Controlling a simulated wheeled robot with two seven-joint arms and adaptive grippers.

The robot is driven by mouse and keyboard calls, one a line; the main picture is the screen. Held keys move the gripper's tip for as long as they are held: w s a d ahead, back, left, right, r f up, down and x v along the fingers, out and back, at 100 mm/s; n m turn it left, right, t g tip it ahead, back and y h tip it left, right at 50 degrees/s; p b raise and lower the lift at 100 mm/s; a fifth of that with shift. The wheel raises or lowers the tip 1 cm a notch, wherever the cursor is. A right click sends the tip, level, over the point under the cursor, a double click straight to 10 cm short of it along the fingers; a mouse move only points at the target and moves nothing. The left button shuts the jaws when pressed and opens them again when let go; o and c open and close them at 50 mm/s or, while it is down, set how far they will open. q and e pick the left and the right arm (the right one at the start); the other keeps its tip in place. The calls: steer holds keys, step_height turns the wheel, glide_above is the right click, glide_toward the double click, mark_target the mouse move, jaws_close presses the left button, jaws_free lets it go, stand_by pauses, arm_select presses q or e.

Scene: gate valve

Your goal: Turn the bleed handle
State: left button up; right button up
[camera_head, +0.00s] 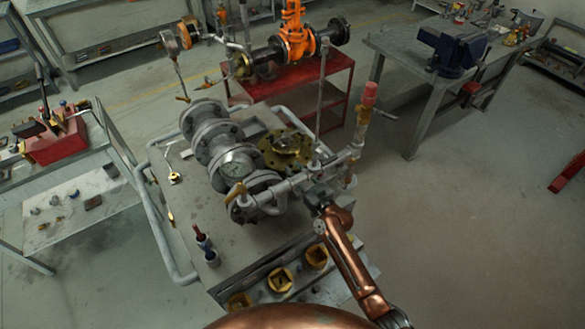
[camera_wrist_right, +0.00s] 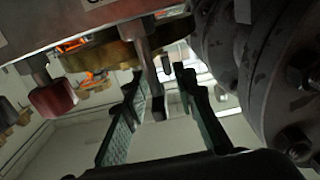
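The gate valve assembly (camera_head: 232,158) of grey flanged pipe sits on a metal cart. A thin pipe run (camera_head: 290,188) crosses its front, with a brass lever (camera_head: 236,194) at its left end. I cannot tell for sure which lever is the bleed handle. My right gripper (camera_head: 316,194) is at the right part of this pipe run; its fingers are hard to make out there. In the right wrist view my right gripper (camera_wrist_right: 165,88) has its fingers spread. A grey metal lever (camera_wrist_right: 149,62) hangs just beyond and between the fingertips; contact is unclear. My left gripper is out of view.
A red-tipped upright fitting (camera_head: 369,93) stands right of the valve. A red bench (camera_head: 337,88) with an orange valve (camera_head: 294,35) is behind. In the wrist view a large bolted flange (camera_wrist_right: 268,70) is close on the right and a red knob (camera_wrist_right: 52,98) hangs left.

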steer(key=shift+x, duration=0.95)
jaws_close()
steer(key=shift+d, duration=0.1)
